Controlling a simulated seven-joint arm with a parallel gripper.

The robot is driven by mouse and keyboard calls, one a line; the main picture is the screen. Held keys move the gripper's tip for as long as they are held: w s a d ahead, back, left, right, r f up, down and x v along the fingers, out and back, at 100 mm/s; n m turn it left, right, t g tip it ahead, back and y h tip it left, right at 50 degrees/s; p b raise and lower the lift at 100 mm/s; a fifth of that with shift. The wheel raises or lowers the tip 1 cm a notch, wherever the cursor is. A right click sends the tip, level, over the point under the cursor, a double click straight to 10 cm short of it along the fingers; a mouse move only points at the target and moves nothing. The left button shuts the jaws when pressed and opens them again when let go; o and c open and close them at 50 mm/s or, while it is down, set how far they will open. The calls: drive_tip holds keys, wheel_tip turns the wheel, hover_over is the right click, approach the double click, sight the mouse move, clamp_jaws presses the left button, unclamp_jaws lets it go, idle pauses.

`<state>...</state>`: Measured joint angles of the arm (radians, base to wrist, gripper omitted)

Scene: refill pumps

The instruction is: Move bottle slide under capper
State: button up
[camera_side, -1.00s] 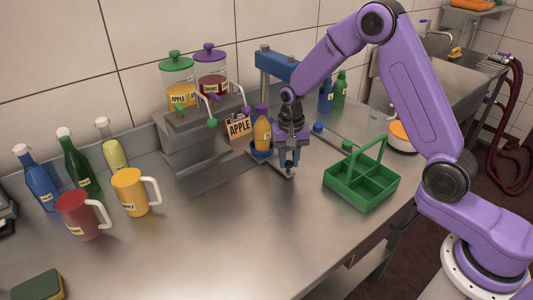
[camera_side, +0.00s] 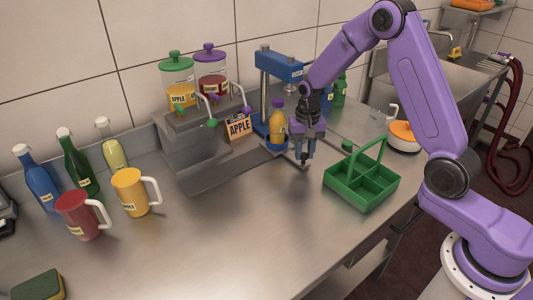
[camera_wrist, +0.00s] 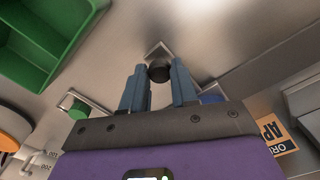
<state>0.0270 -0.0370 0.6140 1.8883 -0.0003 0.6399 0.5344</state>
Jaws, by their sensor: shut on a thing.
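The bottle (camera_side: 277,124), filled with yellow-orange liquid, stands upright on the slide, just left of my gripper in the side view. The blue capper (camera_side: 280,66) rises behind it, its head above the bottle; I cannot tell whether they line up exactly. My gripper (camera_side: 304,158) points down at the slide's front end. In the wrist view my gripper (camera_wrist: 157,80) has its two blue-grey fingers around the slide's dark round knob (camera_wrist: 159,72). A blue part of the slide (camera_wrist: 211,98) shows beside the right finger; the bottle is not visible there.
A green divided crate (camera_side: 362,185) stands close to the right of my gripper. Two juice dispensers (camera_side: 190,90) and an apple order card (camera_side: 239,127) are to the left. Pitchers (camera_side: 132,193) and bottles stand farther left.

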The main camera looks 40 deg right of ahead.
drive_tip(key=shift+d, duration=2.3)
drive_tip(key=o, duration=0.9)
drive_tip(key=shift+o, duration=0.2)
drive_tip(key=shift+r, duration=0.1)
wheel_tip(320, 180, up, 12)
